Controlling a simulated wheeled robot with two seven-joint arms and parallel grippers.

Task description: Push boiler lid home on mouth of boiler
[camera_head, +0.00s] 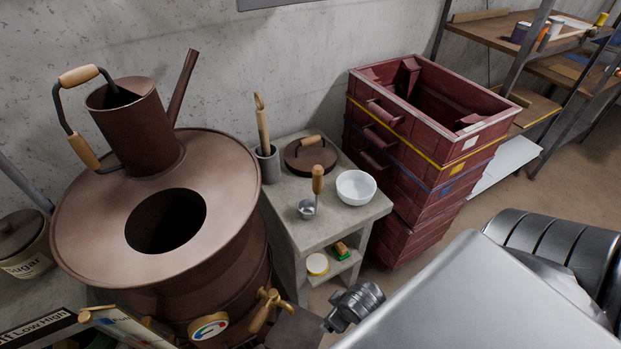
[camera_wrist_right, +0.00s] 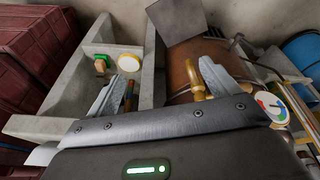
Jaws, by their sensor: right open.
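The boiler (camera_head: 90,230) is a large brown drum at left with a wide flat top. Its round mouth (camera_head: 166,221) is open and dark. The boiler lid (camera_head: 310,154), a brown disc with a wooden handle, lies on the small concrete stand (camera_head: 345,220) right of the boiler. In the right wrist view my right gripper (camera_wrist_right: 160,90) has its fingers spread, with nothing held between them. The boiler's side (camera_wrist_right: 190,60) and brass tap (camera_wrist_right: 195,82) show beyond it. The lid is not visible in that view. My left gripper is not in view.
A brown spouted can (camera_head: 140,130) stands on the boiler's top behind the mouth. The stand also holds a ladle (camera_head: 307,208), a white bowl (camera_head: 356,187) and a grey cup (camera_head: 268,163) with a wooden-handled tool. Stacked red crates (camera_head: 410,190) stand close at its right.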

